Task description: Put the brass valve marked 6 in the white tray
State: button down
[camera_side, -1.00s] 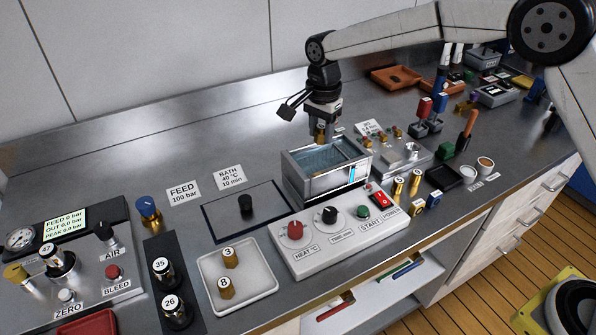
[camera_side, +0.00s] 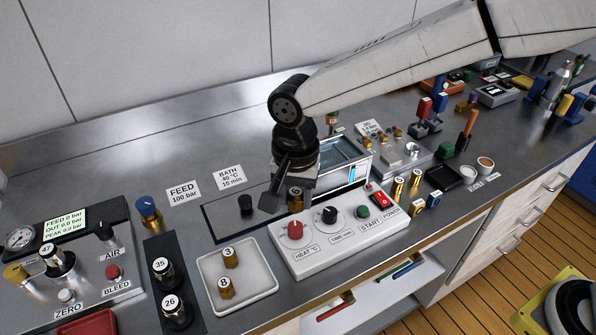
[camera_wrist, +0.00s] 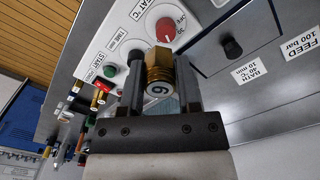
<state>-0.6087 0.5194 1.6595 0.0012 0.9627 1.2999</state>
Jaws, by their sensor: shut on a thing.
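My gripper (camera_side: 295,195) is shut on the brass valve marked 6 (camera_wrist: 158,72), whose numbered end faces the wrist camera. In the side view the valve (camera_side: 295,206) hangs upright below the jaws, above the back left part of the white control box. The white tray (camera_side: 262,285) stands on the bench to the left of that box, lower left of my gripper. Two brass valves, marked 3 (camera_side: 230,258) and 8 (camera_side: 226,289), stand in the tray at its left side. The right part of the tray is bare.
The control box (camera_side: 300,262) with knobs stands right of the tray. The water bath (camera_side: 350,165) is behind it, partly hidden by my gripper. A dark rack holds valves marked 35 (camera_side: 163,268) and 26 (camera_side: 175,310) left of the tray. A black knob (camera_side: 245,204) stands behind the tray.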

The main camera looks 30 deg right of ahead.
jog(key=s+a+n, duration=0.3)
jog(key=s+a, duration=0.1)
jog(key=s, duration=0.6)
jog(key=shift+s+f, duration=0.15)
jog(key=shift+s, duration=0.1)
jog(key=shift+w, duration=0.1)
send_over(237, 275)
jog(key=s, duration=0.1)
jog(key=f, duration=0.8)
jog(key=shift+d+f, duration=0.2)
jog(key=shift+d, duration=0.15)
jog(key=shift+w+a+f, duration=0.25)
jog(key=shift+w+f, duration=0.05)
jog(key=shift+f, duration=0.15)
jog(key=shift+w+a+f, duration=0.15)
jog(key=shift+w+f, duration=0.05)
jog(key=shift+f, duration=1.65)
